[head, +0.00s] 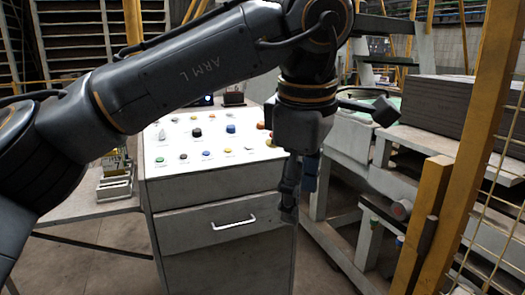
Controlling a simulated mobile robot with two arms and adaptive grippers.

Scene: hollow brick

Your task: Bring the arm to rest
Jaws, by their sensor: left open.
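My left arm (190,70), dark grey with orange-brown rings and the marking "ARM L", reaches in from the left across the upper part of the head view. It bends down at the wrist. My left gripper (298,199) points downward and is open, with nothing visible between its fingers. It hangs in front of the right edge of a grey control cabinet (215,190); I cannot tell how far it is from the cabinet. My right gripper is out of view.
The cabinet has coloured buttons (231,128) on top and a drawer with a white handle (234,222). A table (85,210) with a small holder (114,184) stands at left. Yellow posts and mesh (455,190), machinery and a stacked grey block (436,103) fill the right.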

